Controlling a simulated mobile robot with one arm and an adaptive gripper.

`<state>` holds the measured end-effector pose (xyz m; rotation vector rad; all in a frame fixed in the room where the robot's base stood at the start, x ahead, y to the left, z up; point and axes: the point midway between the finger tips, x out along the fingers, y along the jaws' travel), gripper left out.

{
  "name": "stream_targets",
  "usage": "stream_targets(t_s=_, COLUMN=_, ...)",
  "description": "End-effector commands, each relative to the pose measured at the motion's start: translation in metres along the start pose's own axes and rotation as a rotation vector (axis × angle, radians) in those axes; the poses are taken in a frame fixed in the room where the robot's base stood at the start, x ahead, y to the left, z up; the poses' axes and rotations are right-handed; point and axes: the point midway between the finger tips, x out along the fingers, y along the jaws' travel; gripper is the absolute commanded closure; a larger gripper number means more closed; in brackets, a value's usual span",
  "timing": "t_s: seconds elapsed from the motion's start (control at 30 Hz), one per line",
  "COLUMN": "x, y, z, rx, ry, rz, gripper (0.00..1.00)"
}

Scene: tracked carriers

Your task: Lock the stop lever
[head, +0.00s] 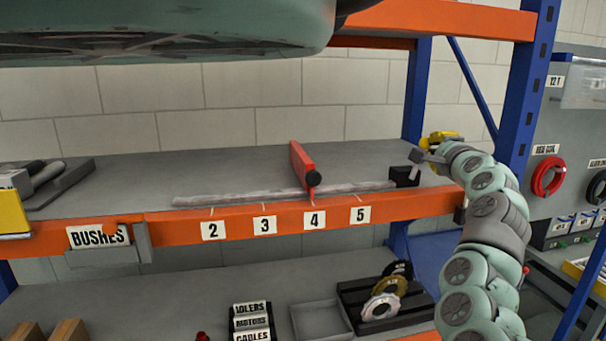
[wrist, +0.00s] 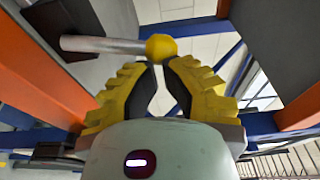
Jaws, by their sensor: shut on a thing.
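The stop lever is a grey metal rod (wrist: 100,44) with a yellow ball knob (wrist: 161,47) in the wrist view. My gripper (wrist: 160,68) has its yellow-and-black fingers shut on the knob at their tips. In the head view my gripper (head: 438,140) is at the right end of the shelf, beside a short grey lever piece (head: 420,157) above a black block (head: 404,176). A red stop plate (head: 301,166) with a black knob stands across the pale rail (head: 240,197), near label 4. The lever's locking position cannot be told.
An orange shelf beam (head: 190,228) with numbered labels runs along the front. A blue upright (head: 416,95) stands behind my gripper and another (head: 527,90) stands to its right. A black tray with rings (head: 385,300) lies on the lower shelf. The upper shelf's middle is mostly clear.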

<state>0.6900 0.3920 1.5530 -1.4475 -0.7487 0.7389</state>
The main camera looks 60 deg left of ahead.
Motion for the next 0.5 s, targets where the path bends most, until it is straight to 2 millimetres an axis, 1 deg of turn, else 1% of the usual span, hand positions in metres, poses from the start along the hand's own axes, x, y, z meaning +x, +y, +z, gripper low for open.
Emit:
stream_targets(t_s=0.03, x=0.0013, y=0.0037, z=0.0048, rx=-0.002, ry=-0.011, rz=0.008, gripper=1.00)
stream_targets(t_s=0.5, x=0.0012, y=0.0028, z=0.0050, rx=-0.023, ry=-0.011, rz=0.003, gripper=1.00)
